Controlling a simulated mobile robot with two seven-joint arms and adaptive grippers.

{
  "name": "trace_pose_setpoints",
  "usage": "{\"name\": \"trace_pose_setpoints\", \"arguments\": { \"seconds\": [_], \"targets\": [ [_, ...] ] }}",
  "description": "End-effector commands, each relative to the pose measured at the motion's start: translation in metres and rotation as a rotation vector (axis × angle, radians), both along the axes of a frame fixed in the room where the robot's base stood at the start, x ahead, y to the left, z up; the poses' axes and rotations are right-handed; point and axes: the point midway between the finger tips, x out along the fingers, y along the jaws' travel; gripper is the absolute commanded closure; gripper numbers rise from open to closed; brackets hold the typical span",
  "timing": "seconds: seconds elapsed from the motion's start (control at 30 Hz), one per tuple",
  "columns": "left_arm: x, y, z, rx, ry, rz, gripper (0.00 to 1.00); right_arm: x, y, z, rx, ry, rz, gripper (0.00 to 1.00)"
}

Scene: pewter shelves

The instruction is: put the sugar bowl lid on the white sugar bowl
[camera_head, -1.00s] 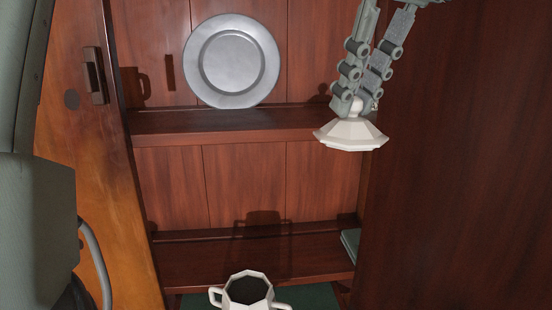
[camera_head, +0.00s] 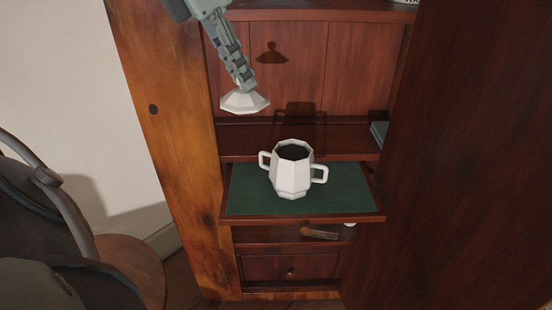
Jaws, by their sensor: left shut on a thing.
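The white, faceted sugar bowl lid (camera_head: 245,103) hangs level in the upper middle of the head view. My left gripper (camera_head: 247,86) comes down from the top and is shut on its knob, which the fingers hide. The white sugar bowl (camera_head: 291,178) stands upright and open on a green-lined pull-out shelf. It has a dark inside and two side handles. In the picture the lid is above and to the left of the bowl, apart from it. My right gripper is not in view.
The green-lined shelf (camera_head: 340,195) is clear around the bowl. A dark red-brown panel (camera_head: 455,150) closes off the right, and an orange-brown wooden side (camera_head: 160,110) stands at the left. A brown object (camera_head: 319,233) lies below the shelf. A chair (camera_head: 120,265) is at lower left.

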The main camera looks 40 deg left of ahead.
Motion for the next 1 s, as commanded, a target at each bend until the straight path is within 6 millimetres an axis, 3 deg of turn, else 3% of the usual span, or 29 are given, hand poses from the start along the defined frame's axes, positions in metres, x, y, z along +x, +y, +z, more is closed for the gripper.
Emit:
{"name": "trace_pose_setpoints", "arguments": {
  "seconds": [0.2, 0.33, 0.8, 1.0],
  "targets": [
    [-0.001, 0.005, -0.017, 0.000, 0.002, -0.148, 1.00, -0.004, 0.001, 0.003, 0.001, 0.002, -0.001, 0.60],
    [0.009, 0.001, -0.026, 0.003, 0.005, -0.170, 1.00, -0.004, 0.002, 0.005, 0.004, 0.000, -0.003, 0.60],
    [0.085, -0.035, -0.078, 0.005, 0.007, -0.169, 1.00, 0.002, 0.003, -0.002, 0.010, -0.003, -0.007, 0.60],
    [0.103, -0.043, -0.087, 0.005, 0.002, -0.168, 1.00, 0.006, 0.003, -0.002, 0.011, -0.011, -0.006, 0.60]
  ]
}}
